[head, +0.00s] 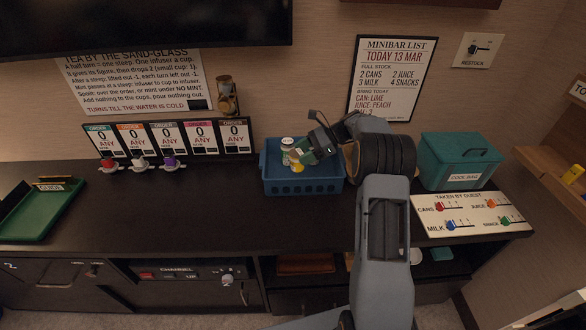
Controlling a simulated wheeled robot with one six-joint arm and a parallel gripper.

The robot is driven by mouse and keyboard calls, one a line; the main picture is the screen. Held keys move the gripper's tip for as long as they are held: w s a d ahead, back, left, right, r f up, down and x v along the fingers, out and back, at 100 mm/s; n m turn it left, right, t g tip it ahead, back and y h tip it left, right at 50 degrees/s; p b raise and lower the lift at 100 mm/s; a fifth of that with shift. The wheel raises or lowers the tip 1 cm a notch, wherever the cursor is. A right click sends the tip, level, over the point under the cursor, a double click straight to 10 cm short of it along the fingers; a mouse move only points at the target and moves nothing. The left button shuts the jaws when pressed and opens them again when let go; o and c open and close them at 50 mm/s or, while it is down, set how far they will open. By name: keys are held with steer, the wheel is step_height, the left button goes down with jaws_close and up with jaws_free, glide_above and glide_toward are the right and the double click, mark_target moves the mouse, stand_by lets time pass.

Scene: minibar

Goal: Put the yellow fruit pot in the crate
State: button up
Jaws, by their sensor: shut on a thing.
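The blue crate (303,186) stands on the dark counter near the middle of the head view. A small yellow pot (297,168) shows at my gripper (296,158), over the crate's opening. My gripper is shut on it. The pot's exact height over the crate floor cannot be told. My arm and gripper hide the crate's right back part.
A teal cool bag (460,160) and a white tally board (469,212) are at the right. A green tray (42,212) lies at the far left. Order cards (167,138) stand at the back. The counter left of the crate is clear.

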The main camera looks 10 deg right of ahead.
mark_target(293, 168)
steer(key=a+f, duration=0.1)
steer(key=w+a+f, duration=0.1)
steer(key=f, duration=0.1)
steer(key=w+a+f, duration=0.1)
steer(key=shift+f, duration=0.4)
steer(key=shift+a+f, duration=0.1)
steer(key=shift+f, duration=1.45)
steer(key=o, duration=1)
steer(key=shift+f, duration=0.1)
